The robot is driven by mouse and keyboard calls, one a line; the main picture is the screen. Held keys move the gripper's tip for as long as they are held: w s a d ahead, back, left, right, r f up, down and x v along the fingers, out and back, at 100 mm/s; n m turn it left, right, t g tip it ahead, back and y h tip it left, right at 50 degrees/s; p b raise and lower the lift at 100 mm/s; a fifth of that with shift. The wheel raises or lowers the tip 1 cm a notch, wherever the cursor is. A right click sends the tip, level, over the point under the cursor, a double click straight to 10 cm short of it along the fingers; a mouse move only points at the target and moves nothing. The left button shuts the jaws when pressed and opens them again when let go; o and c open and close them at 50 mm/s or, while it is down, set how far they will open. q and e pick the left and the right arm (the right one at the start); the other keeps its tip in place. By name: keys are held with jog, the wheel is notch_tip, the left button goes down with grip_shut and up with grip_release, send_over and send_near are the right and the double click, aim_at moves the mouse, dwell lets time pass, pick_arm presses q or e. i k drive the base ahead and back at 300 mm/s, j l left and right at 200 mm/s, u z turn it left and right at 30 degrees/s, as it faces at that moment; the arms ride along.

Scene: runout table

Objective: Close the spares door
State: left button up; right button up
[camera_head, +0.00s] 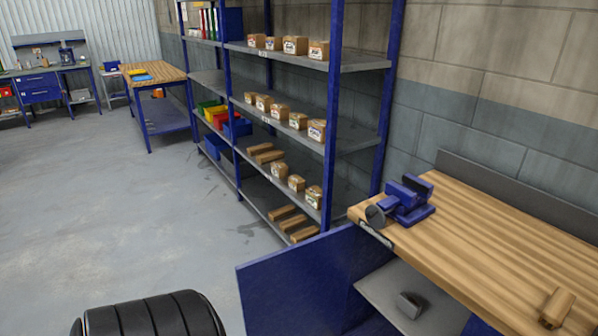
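A blue door panel (290,278) stands swung open at the left end of the wood-topped workbench (480,240). It sticks out to the left, into the floor area. Behind it the cabinet under the bench top is open, with a grey shelf (385,290) showing inside. A small grey part (409,304) lies on that shelf. A small label sits on the bench's front edge, too small to read. The door's lower edge is cut off by the frame. Neither of my grippers is in view.
A blue vise (402,201) is mounted at the bench's left corner, above the opening. A wooden block (557,307) lies on the bench top. Blue-framed shelving (335,100) with several boxes stands behind the door. The grey floor (130,220) to the left is largely clear.

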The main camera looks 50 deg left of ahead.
aim_at(300, 289)
jog(key=j+z, duration=0.15)
jog(key=z, duration=0.2)
jog(key=j+z, duration=0.15)
jog(key=z, duration=0.2)
jog(key=k+j+z, duration=0.1)
jog(key=z, duration=0.25)
jog(key=k+j, duration=0.2)
jog(key=j, duration=0.3)
jog(key=k+j, duration=0.2)
jog(key=j, duration=0.25)
jog(key=k+j, duration=0.2)
jog(key=j, duration=0.3)
jog(key=k+j, duration=0.2)
jog(key=j, duration=0.25)
jog(key=k+j, duration=0.2)
jog(key=j, duration=0.3)
jog(key=k+j, duration=0.2)
jog(key=j, duration=0.25)
jog(key=k+j, duration=0.2)
jog(key=j, duration=0.3)
jog(key=k+j, duration=0.2)
jog(key=j, duration=0.25)
